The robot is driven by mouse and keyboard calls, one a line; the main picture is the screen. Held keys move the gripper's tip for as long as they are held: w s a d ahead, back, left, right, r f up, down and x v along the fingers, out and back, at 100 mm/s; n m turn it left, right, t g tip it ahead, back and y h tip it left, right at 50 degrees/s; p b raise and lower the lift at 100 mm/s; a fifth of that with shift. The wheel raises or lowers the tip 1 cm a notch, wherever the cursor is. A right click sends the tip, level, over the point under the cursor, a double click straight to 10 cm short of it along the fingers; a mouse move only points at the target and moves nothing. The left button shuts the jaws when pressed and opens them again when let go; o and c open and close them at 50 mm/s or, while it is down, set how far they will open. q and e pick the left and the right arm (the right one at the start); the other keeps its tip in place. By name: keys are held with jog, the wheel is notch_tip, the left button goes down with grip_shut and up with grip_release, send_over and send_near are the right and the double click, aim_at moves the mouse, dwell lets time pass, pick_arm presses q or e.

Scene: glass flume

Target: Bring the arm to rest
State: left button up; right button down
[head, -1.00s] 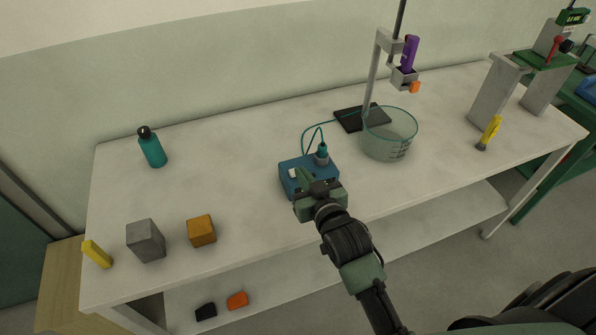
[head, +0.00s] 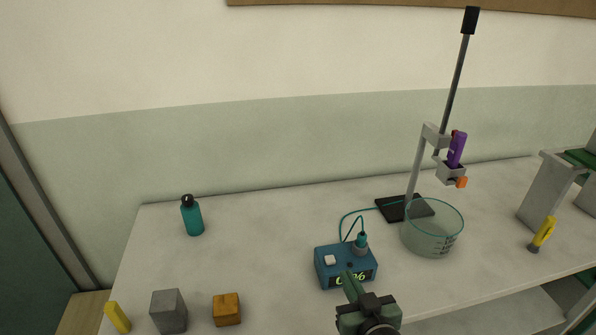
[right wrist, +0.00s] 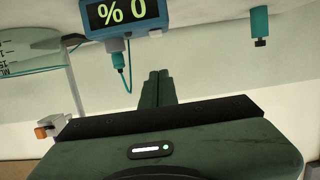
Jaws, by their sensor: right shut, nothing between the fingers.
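My right gripper (head: 350,279) is in front of the blue meter box (head: 332,277), low in the head view. Its two green fingers are together with nothing between them; they show in the right wrist view (right wrist: 158,76). The fingertips overlap the box's lit display in the head view; I cannot tell whether they touch it. The right wrist view shows the box (right wrist: 127,17) upside down, beyond the fingertips. My left gripper is in neither view.
A glass beaker (head: 431,243) and a clamp stand (head: 389,212) are right of the box. A teal bottle (head: 192,216), grey block (head: 169,311) and orange-brown block (head: 227,309) stand left. The table (head: 265,250) is clear between them.

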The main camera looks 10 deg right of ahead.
jog(key=s+d+f+n+g, duration=0.1)
jog(key=s+f+g, duration=0.5)
jog(key=s, duration=0.5)
jog(key=s+d+f+n+g, duration=0.1)
jog(key=s+f+g, duration=0.55)
jog(key=s, duration=0.45)
notch_tip(320, 180, down, 26)
jog(key=s, duration=0.1)
jog(key=s+d+f+g+b, duration=0.1)
jog(key=s+d+f+g, duration=0.1)
jog(key=s+f, duration=1.5)
jog(key=shift+s+d+f+h, duration=0.3)
jog(key=shift+d+f, duration=0.15)
jog(key=shift+d, duration=0.1)
